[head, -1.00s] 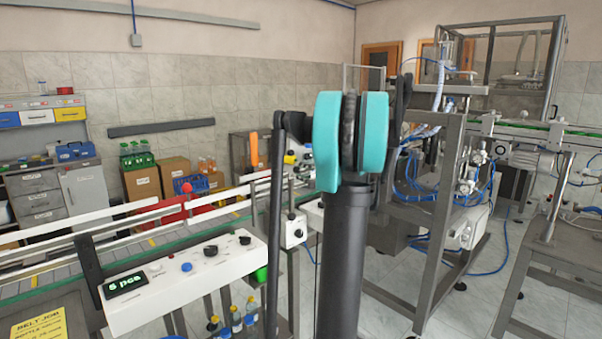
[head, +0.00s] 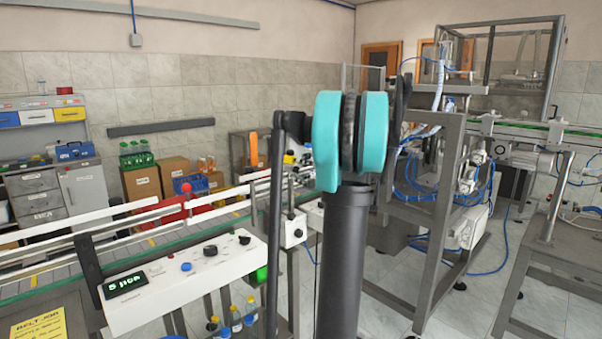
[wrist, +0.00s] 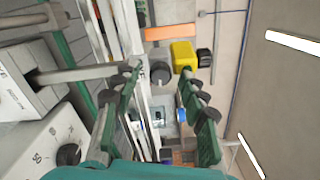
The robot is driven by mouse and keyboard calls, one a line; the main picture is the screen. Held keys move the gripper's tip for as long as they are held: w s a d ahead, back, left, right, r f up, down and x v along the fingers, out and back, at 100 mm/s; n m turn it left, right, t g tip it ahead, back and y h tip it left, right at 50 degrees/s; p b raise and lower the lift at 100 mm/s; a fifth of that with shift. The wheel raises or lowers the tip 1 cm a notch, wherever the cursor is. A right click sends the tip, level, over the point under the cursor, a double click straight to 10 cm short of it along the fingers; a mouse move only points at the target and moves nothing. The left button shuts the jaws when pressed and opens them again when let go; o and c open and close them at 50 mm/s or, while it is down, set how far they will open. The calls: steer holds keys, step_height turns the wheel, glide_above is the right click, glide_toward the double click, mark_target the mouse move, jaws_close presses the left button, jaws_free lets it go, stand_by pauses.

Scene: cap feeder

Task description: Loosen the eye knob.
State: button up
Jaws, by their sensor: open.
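A round dark grey knob (wrist: 160,73), with part of a label reading "YE" beside it, shows near the middle of the wrist view, on or by a pale rail. I take it for the eye knob. My gripper (wrist: 160,88) is open, and its two green fingers with dark pads stand on either side of the knob in the picture. Nothing is held. I cannot tell how far beyond the fingertips the knob lies. In the head view my own arm hides the gripper, and I cannot make out the knob for sure.
A yellow block (wrist: 183,54) and an orange bar (wrist: 169,32) are close beside the knob in the wrist view. A white control panel (head: 180,284) with knobs and a display stands front left in the head view, by the conveyor. A steel frame (head: 440,200) stands right of my arm.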

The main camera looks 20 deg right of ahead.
steer(key=v, duration=1.2)
stand_by(0.3)
